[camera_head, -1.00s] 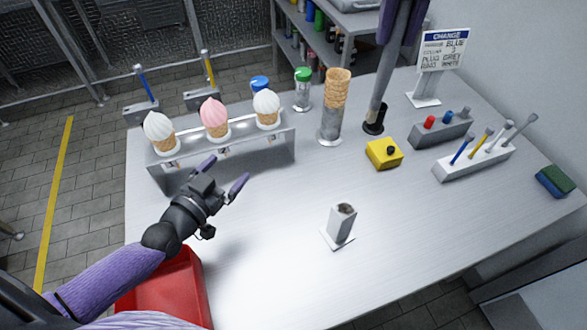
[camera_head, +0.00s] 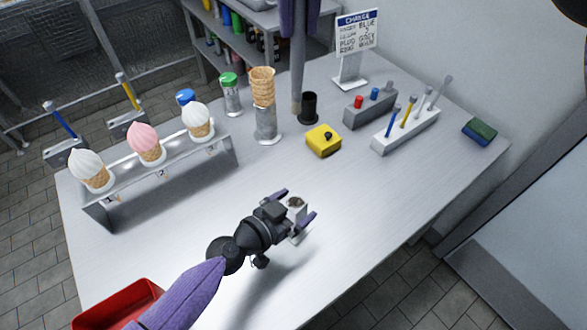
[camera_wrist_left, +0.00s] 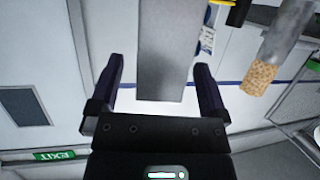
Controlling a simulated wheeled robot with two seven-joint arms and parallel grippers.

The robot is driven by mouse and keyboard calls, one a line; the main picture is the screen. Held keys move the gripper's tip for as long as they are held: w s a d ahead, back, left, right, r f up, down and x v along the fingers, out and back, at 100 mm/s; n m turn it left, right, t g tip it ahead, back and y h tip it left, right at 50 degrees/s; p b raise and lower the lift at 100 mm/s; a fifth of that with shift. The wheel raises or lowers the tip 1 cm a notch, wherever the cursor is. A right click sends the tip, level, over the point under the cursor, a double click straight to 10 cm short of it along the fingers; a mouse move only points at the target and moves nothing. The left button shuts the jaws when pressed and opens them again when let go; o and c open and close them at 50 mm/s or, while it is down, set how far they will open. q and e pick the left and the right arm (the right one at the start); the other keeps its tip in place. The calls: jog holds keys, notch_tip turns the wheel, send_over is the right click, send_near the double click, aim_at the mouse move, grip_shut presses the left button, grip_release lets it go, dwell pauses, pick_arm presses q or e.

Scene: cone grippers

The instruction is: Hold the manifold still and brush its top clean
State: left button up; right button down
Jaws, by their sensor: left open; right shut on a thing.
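The manifold (camera_head: 297,209), a small pale upright block with brown dirt on its top, stands on the front part of the table. My left gripper (camera_head: 298,206) is open with its fingers on either side of it; in the left wrist view the grey block (camera_wrist_left: 165,50) stands between the fingers with gaps on both sides. My right gripper (camera_head: 300,30), at the top edge of the head view, is shut on the grey handle of the brush (camera_head: 298,75).
A yellow box (camera_head: 323,141) with a black knob stands behind the manifold. A rack with ice-cream cones (camera_head: 160,176) is at left, a glass with stacked cones (camera_head: 265,125) behind. Tool holders (camera_head: 405,132) stand at right. A red bin (camera_head: 120,305) is front left. Table around the manifold is clear.

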pick_arm(q)
jog(key=shift+w+d+f, duration=0.1)
jog(key=shift+w+d, duration=0.1)
jog(key=shift+w, duration=0.05)
jog(key=shift+c, duration=0.4)
grip_shut()
jog(key=c, duration=0.6)
grip_release()
jog(key=shift+c, duration=0.2)
grip_shut()
jog(key=shift+n+t+y, duration=0.7)
jog(key=shift+n+y, duration=0.1)
